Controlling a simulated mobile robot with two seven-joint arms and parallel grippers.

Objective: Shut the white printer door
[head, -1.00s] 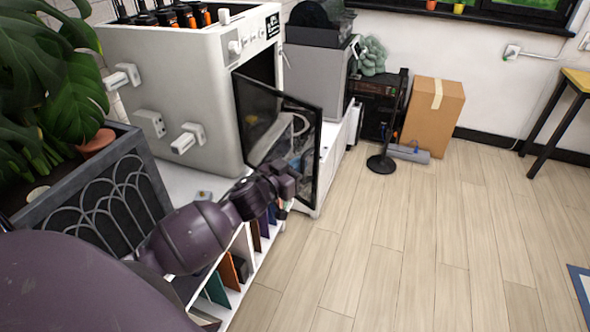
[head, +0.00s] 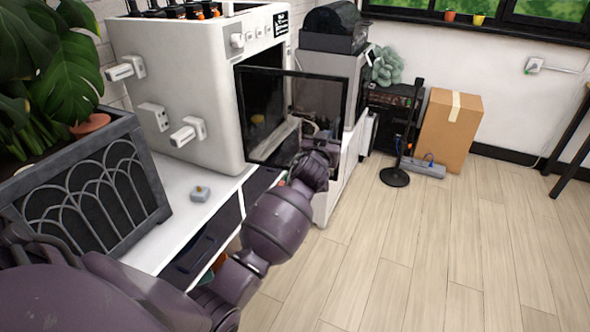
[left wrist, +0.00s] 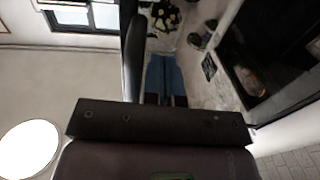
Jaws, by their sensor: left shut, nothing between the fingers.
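The white printer (head: 200,65) stands on the white cabinet at the left in the head view. Its door (head: 318,98), a clear pane in a black frame, stands open. The door is attached at the near side of the dark opening and sticks out to the right. My left gripper (head: 322,150) is at the lower, free-edge part of the door, on its near side. I cannot tell whether it touches the door. In the left wrist view its fingertips (left wrist: 166,99) are close together with nothing visible between them. My right gripper is not in view.
A grey machine (head: 325,65) stands beyond the printer. A black stand (head: 395,177) and a cardboard box (head: 450,130) are farther back. Floor at right is clear.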

